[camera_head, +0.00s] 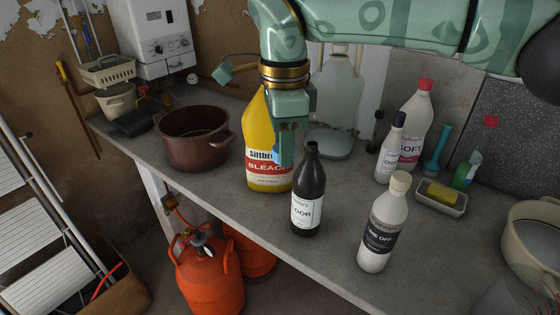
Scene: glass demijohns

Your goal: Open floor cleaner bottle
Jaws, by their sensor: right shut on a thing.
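The floor cleaner bottle (308,190) is dark, with a white label partly reading "OOR". It stands upright near the front edge of the counter, and its narrow neck shows a dark top with no cap visible on it. My right gripper (284,160) points down just left of the bottle's neck, in front of the yellow bleach bottle (268,178). It is apart from the dark bottle and shut on a small light-blue piece that looks like a cap, mostly hidden by the fingers. My left gripper is not in view.
A white bottle with a dark label (382,225) stands to the right. Behind are a brown pot (192,140), a glass demijohn (335,95), a softener bottle (415,120) and a sponge dish (441,198). The counter's front edge is close; orange gas cylinders (208,275) stand below.

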